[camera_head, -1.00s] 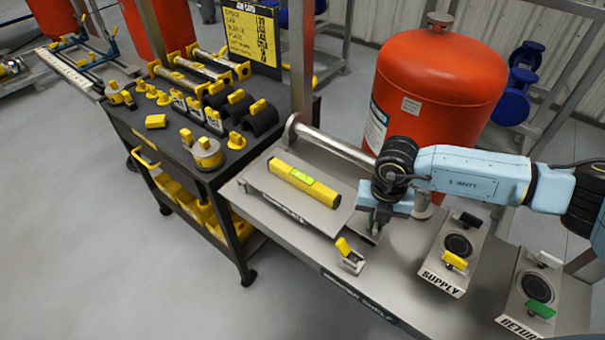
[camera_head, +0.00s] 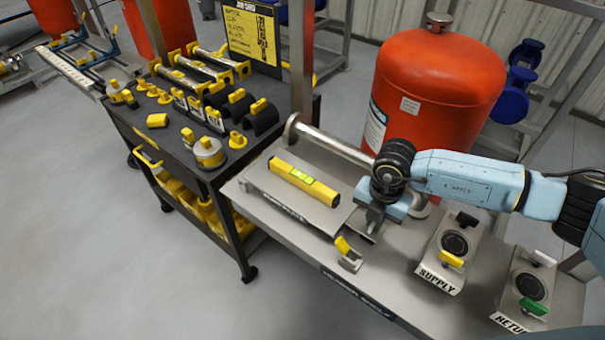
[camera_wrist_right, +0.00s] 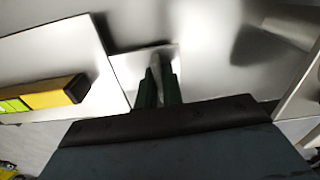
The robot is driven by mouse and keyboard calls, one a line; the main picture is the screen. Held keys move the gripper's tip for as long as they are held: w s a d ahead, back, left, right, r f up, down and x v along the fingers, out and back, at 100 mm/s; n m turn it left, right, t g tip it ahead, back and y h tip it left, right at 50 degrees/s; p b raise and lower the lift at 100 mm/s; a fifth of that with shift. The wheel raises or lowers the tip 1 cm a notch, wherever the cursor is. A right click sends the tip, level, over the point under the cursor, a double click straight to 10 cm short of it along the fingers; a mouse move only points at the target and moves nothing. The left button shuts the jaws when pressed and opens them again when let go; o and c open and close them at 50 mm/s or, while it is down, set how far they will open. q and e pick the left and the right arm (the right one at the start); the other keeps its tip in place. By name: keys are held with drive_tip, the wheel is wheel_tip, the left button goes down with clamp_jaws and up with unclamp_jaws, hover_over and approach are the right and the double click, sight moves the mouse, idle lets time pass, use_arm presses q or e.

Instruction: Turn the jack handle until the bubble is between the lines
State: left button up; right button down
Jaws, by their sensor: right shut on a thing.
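A yellow spirit level (camera_head: 304,181) with a bright green vial lies on a raised grey plate (camera_head: 265,190). The bubble is too small to place against the lines; the level's end also shows in the wrist view (camera_wrist_right: 45,95). A small jack with a yellow handle (camera_head: 342,245) stands at the plate's front edge. My right gripper (camera_head: 372,220) is at the plate's right corner, pointing down. Its dark fingers (camera_wrist_right: 158,92) are closed on a small, thin, pale piece, apparently a jack handle, mostly hidden. My left gripper is out of view.
A red tank (camera_head: 435,90) stands behind my right gripper. The SUPPLY (camera_head: 452,245) and RETURN (camera_head: 532,287) valve blocks sit to the right on the shelf. A metal pipe (camera_head: 335,143) runs behind the plate. A black cart (camera_head: 175,135) with yellow parts stands at left.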

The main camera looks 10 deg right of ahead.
drive_tip(key=c, duration=2)
unclamp_jaws()
drive_tip(key=shift+s+a+m, duration=0.1)
drive_tip(key=shift+s+m, duration=0.05)
drive_tip(key=shift+m, duration=0.15)
drive_tip(key=o, duration=0.5)
drive_tip(key=shift+c, duration=0.2)
drive_tip(key=shift+r, duration=0.1)
wheel_tip(320, 180, up, 7)
drive_tip(key=p, duration=0.6)
drive_tip(key=n, duration=0.2)
drive_tip(key=n+b, duration=0.1)
drive_tip(key=n, duration=0.1)
drive_tip(key=shift+w+r+n, duration=0.1)
drive_tip(key=shift+w+n, duration=0.1)
drive_tip(key=shift+n, duration=0.2)
drive_tip(key=shift+r+n+b, duration=0.2)
drive_tip(key=shift+n+b, duration=0.2)
drive_tip(key=shift+n, duration=0.7)
